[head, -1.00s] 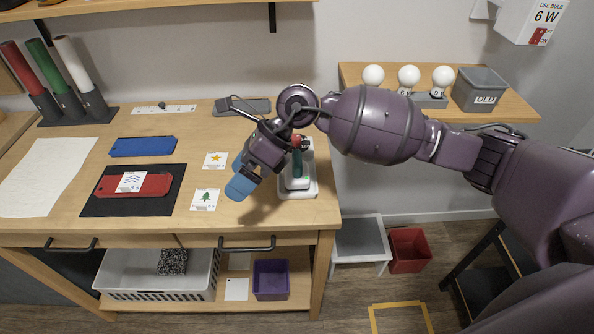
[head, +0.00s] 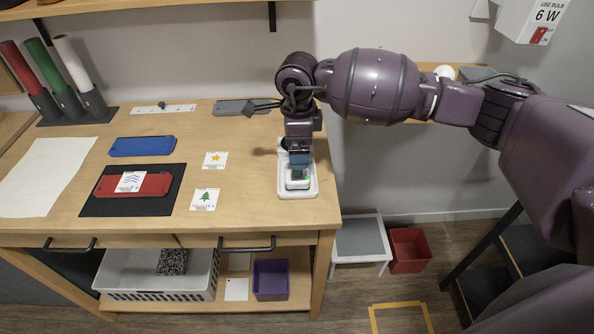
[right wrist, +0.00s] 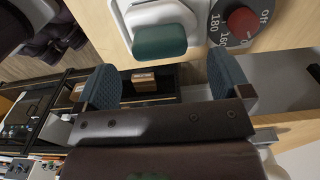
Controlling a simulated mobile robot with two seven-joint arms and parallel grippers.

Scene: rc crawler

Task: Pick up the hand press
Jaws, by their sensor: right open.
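The hand press, white with a green handle, shows at the top of the right wrist view (right wrist: 155,14). It sits in a white stand (head: 312,186) at the right end of the workbench, and my right gripper hides most of it in the head view. A dial with a red knob (right wrist: 241,22) is beside it on the stand. My right gripper (right wrist: 165,82) is open with nothing between its blue fingers. It points down over the stand, and the green handle lies just beyond the fingertips in the wrist view. My left gripper is not in view.
Small picture cards (head: 205,199), a red case (head: 150,188) on a black mat and a blue case (head: 142,147) lie left of the stand. A grey block (head: 235,107) is behind. The bench's right edge is close to the stand.

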